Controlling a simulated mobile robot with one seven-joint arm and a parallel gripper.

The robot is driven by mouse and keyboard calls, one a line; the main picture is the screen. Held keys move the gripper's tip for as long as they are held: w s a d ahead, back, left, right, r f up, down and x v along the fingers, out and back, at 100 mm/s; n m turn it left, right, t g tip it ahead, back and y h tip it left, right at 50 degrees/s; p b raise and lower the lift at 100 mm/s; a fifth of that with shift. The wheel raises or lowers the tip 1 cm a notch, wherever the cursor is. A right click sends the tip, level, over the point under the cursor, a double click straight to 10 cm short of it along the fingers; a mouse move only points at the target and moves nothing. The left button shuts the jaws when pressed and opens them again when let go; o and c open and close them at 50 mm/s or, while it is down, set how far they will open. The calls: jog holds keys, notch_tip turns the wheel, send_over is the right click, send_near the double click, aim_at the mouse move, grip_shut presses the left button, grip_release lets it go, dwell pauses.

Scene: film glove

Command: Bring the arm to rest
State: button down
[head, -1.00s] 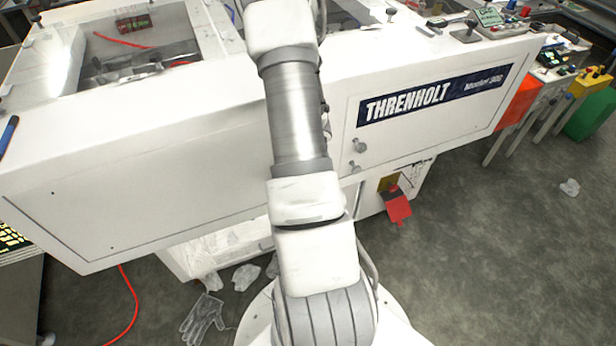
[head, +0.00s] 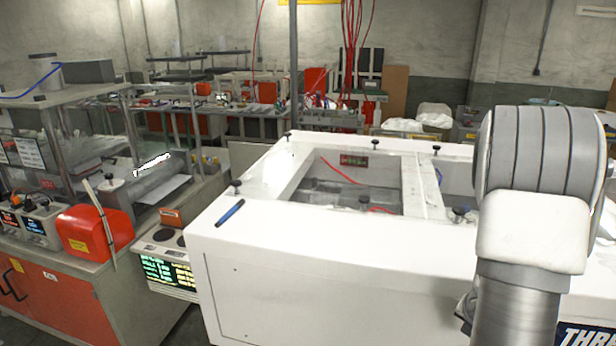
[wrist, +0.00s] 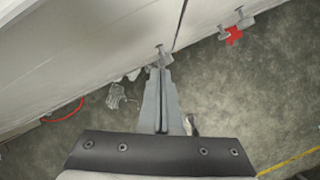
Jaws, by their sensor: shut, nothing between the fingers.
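My gripper (wrist: 161,72) shows in the wrist view, its two grey fingers together with nothing between them. It points toward the white machine's side, over the grey floor. A small metal knob on the machine appears close beyond the fingertips; I cannot tell the gap. In the head view my arm (head: 530,220) rises at the right, in front of the machine, and my gripper is out of that view.
The white machine (head: 300,265) with an open top fills the middle of the head view. A blue pen (head: 230,212) lies on its rim. A bench with a red box (head: 92,230) stands left. In the wrist view, a crumpled clear glove (wrist: 116,97) lies on the floor.

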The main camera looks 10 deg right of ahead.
jog(key=w+a+r+m+t+h+b, duration=0.1)
jog(key=a+r+m, duration=0.4)
jog(key=r+m, duration=0.25)
jog(key=a+r+m+t+h+b, duration=0.1)
jog(key=a+r+m, duration=0.45)
jog(key=r, duration=0.25)
jog(key=s+a+r+m+y+b, duration=0.1)
jog(key=s+a+r+m+y, duration=0.1)
jog(key=s+a+m, duration=0.4)
jog(key=s+a+r+m+y+b, duration=0.1)
jog(key=s+a+m, duration=0.4)
jog(key=a, duration=0.9)
jog(key=s+r+y, duration=0.1)
jog(key=y, duration=0.1)
jog(key=shift+s+a+r+m+y, duration=0.3)
jog(key=shift+a+m, duration=0.05)
jog(key=shift+m, duration=0.05)
